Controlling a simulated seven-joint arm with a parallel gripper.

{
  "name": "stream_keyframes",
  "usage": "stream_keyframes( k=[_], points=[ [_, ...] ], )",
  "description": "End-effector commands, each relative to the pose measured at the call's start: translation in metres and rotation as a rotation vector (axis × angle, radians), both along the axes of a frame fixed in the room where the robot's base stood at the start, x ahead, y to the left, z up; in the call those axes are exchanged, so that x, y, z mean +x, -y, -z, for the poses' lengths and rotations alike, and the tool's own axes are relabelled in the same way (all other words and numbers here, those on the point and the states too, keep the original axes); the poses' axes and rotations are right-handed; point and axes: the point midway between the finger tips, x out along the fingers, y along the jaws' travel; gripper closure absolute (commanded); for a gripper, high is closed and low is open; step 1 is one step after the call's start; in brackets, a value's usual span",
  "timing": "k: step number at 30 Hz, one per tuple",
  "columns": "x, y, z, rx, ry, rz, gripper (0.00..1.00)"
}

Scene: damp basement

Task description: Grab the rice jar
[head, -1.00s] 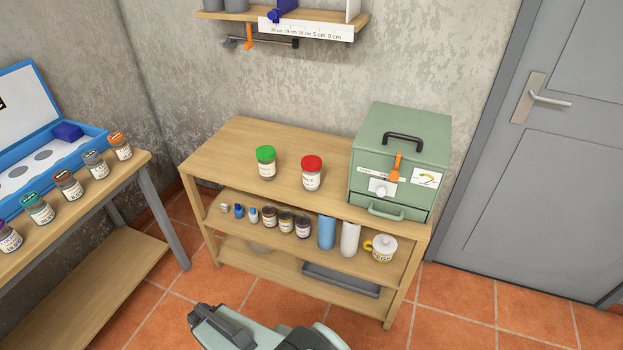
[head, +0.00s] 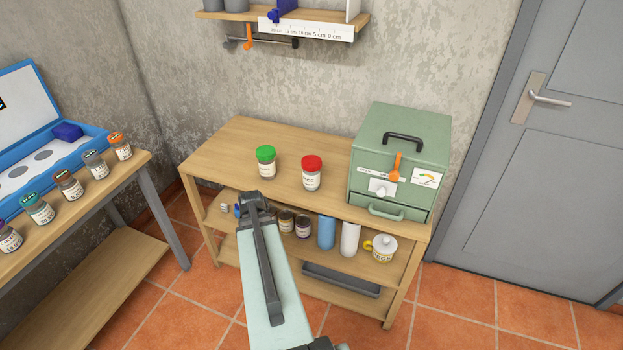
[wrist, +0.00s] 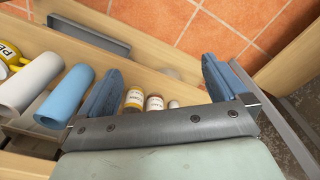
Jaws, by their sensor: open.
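Two jars stand upright on the top of the wooden shelf unit in the head view. The red-lidded jar (head: 312,174) has a white label that seems to end in "CE", perhaps the rice jar. The green-lidded jar (head: 266,163) stands to its left, its label too small to read. My gripper (head: 252,200) is at the unit's front edge, below and in front of the green-lidded jar, touching neither jar. In the wrist view, my gripper (wrist: 160,85) has its blue fingers spread wide with nothing held. Neither top jar is identifiable there.
A green drawer cabinet (head: 400,155) stands right of the jars. The unit's top left is clear.

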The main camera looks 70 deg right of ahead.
Motion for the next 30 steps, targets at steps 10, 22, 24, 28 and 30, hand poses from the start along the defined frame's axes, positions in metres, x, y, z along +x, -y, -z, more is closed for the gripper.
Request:
stream_keyframes(
  k=[10, 22, 24, 28, 30],
  points=[
    [-0.039, 0.102, -0.092, -0.134, 0.086, 0.157, 0.00],
    [-0.094, 0.185, -0.207, -0.286, 0.157, 0.293, 0.00],
    [-0.101, 0.195, -0.228, -0.311, 0.167, 0.308, 0.00],
    [-0.104, 0.207, -0.261, -0.347, 0.185, 0.319, 0.00],
    [-0.102, 0.211, -0.275, -0.358, 0.191, 0.319, 0.00]
  ],
)
